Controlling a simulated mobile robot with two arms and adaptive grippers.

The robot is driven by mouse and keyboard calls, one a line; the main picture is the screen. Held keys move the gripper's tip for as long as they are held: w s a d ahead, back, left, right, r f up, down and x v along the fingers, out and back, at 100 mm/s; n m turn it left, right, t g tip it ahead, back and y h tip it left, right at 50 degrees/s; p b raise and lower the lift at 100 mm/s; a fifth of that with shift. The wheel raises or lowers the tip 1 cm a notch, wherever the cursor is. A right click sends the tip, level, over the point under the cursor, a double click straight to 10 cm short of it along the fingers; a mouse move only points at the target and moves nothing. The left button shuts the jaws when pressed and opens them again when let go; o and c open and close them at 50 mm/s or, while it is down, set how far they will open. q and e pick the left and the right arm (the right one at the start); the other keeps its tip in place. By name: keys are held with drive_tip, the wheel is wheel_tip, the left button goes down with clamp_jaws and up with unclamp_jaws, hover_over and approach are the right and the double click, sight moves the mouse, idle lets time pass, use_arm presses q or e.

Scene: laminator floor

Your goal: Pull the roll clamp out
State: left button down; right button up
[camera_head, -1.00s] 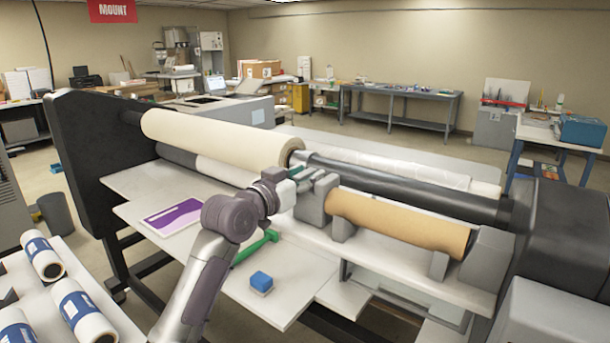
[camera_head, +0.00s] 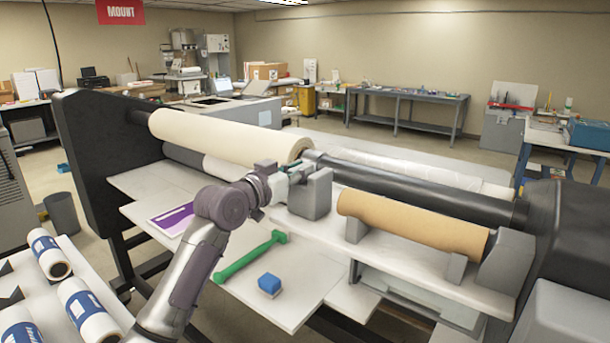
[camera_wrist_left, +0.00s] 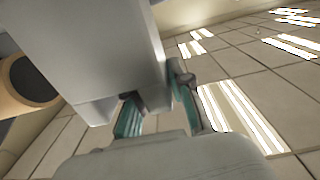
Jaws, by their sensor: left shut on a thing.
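The roll clamp (camera_head: 313,198) is a grey block on the white shelf, just left of the brown roll (camera_head: 410,222). A narrow gap shows between the clamp and the roll's left end. My left gripper (camera_head: 292,172) is shut on the upper part of the clamp, coming from the left. In the left wrist view the clamp (camera_wrist_left: 95,50) fills the upper left as a large pale grey block, with the teal-padded fingers (camera_wrist_left: 155,112) at its lower end. The exact contact is partly hidden. My right gripper is not in view.
A cream roll (camera_head: 225,136) on its bar lies behind my gripper. A green tool (camera_head: 248,257) and a blue block (camera_head: 269,284) lie on the white table in front. Grey supports (camera_head: 457,268) hold the brown roll. White labelled rolls (camera_head: 48,254) lie at lower left.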

use_arm(q)
drive_tip(key=shift+w+a+r, duration=0.1)
drive_tip(key=shift+w+a, duration=0.05)
drive_tip(key=shift+a, duration=0.15)
drive_tip(key=shift+d, duration=0.15)
drive_tip(key=c, duration=1.4)
unclamp_jaws()
drive_tip(key=shift+d+r, duration=0.1)
drive_tip(key=shift+o, duration=1.8)
drive_tip(key=shift+w+a+f, duration=0.1)
drive_tip(key=shift+a+f, duration=0.1)
drive_tip(key=shift+a, duration=0.1)
drive_tip(key=shift+d, duration=0.1)
drive_tip(key=shift+s+a, duration=0.25)
drive_tip(key=shift+s, duration=0.4)
drive_tip(key=v, duration=1)
drive_tip(key=shift+s+a, duration=0.25)
drive_tip(key=shift+a, duration=0.1)
